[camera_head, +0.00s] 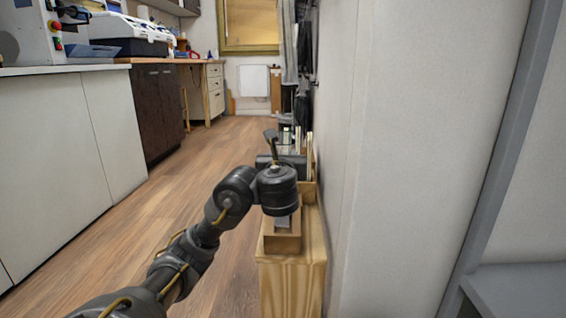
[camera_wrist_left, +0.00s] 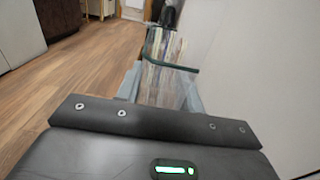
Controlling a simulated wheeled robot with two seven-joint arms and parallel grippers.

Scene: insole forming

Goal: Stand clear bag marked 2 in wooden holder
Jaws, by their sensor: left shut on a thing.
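My left gripper (camera_head: 282,161) is over the far part of the wooden holder (camera_head: 291,275), seen from behind, and its fingertips are hidden in the head view. In the left wrist view its two grey fingers (camera_wrist_left: 162,88) are shut on a clear bag (camera_wrist_left: 160,82), which has a dark green strip across it. I cannot read a mark on the bag. Pale upright pieces show beyond the gripper in the head view, but I cannot tell which belong to the bag. Whether the bag's lower edge touches the holder is hidden. My right gripper is not in view.
The holder stands close against a white wall (camera_head: 375,150) on the right. Open wooden floor (camera_head: 150,235) lies to the left. Beyond it are white cabinets (camera_head: 60,150), a dark cupboard (camera_head: 158,105) and a bench with drawers (camera_head: 213,90).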

